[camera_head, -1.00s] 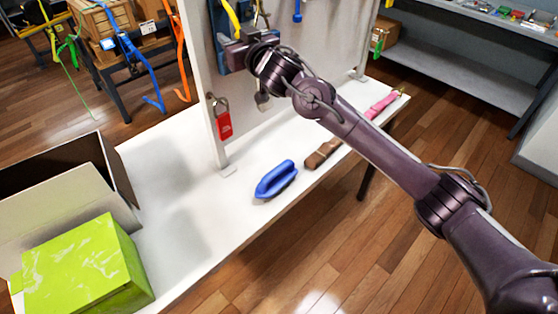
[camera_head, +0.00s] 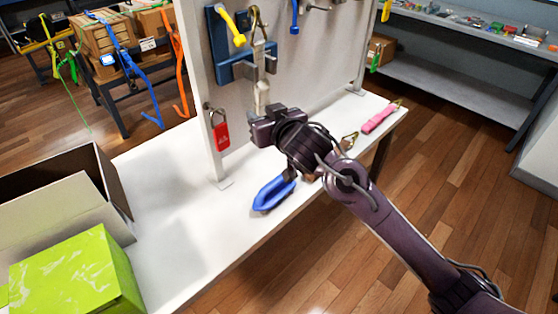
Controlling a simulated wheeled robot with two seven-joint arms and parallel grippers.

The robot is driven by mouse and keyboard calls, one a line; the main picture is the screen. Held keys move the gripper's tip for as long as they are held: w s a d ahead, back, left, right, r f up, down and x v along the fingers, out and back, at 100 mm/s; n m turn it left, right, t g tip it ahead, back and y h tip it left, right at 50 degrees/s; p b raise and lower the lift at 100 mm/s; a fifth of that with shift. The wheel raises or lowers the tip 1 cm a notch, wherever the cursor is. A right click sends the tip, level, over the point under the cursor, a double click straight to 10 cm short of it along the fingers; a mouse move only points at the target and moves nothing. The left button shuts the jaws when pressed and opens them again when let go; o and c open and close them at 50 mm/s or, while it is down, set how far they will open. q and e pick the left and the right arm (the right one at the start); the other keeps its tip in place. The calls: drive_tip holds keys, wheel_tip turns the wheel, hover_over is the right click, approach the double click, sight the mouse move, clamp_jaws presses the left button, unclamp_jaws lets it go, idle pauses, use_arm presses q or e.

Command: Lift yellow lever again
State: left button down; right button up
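The yellow lever (camera_head: 231,27) sits on a blue wall fixture (camera_head: 217,48) on the upright white board, slanting from upper left to lower right. A brass hook (camera_head: 256,22) and a pale strap (camera_head: 262,93) hang beside it, to the right of the lever. My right gripper (camera_head: 262,131) is in front of the board, below the fixture and apart from the lever. Its fingers are mostly hidden by its own body, so its opening is unclear. My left gripper is out of view.
A red padlock (camera_head: 220,134) hangs on the board's left edge. A blue brush-like object (camera_head: 274,192) and a pink strap (camera_head: 380,118) lie on the white table (camera_head: 180,215). An open carton (camera_head: 115,185) and a green box (camera_head: 75,275) stand at the left.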

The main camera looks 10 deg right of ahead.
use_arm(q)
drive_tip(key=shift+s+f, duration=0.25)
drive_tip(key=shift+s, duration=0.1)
use_arm(e)
drive_tip(key=s+d+f+g+h, duration=0.1)
drive_tip(key=s+f, duration=0.1)
drive_tip(key=f, duration=0.3)
drive_tip(key=s+d+f+g, duration=0.1)
drive_tip(key=s+d+f, duration=0.1)
drive_tip(key=f, duration=0.3)
drive_tip(key=shift+f+m+h, duration=0.3)
drive_tip(key=shift+m+h, duration=0.1)
